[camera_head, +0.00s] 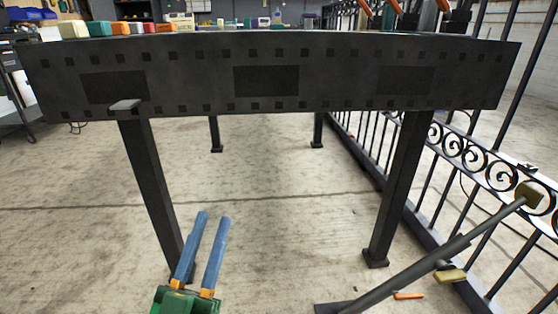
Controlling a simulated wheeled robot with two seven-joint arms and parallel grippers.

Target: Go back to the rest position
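My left gripper (213,218), with two long blue fingers on a green body, shows at the bottom, left of centre. Its fingers point up the picture, towards the table. They stand apart with a narrow gap between them, and I see nothing held in the gap. The fingers appear in front of the lower part of the table's left front leg; I cannot tell how close they are to it. My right gripper is not in view.
A dark metal table (330,75) spans the view, with colourful items along its far edge. A black scroll gate (470,152) stands on the right. A dark slanted bar (425,258) reaches from the floor towards the gate. An orange-handled item (408,296) lies nearby. The middle floor is clear.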

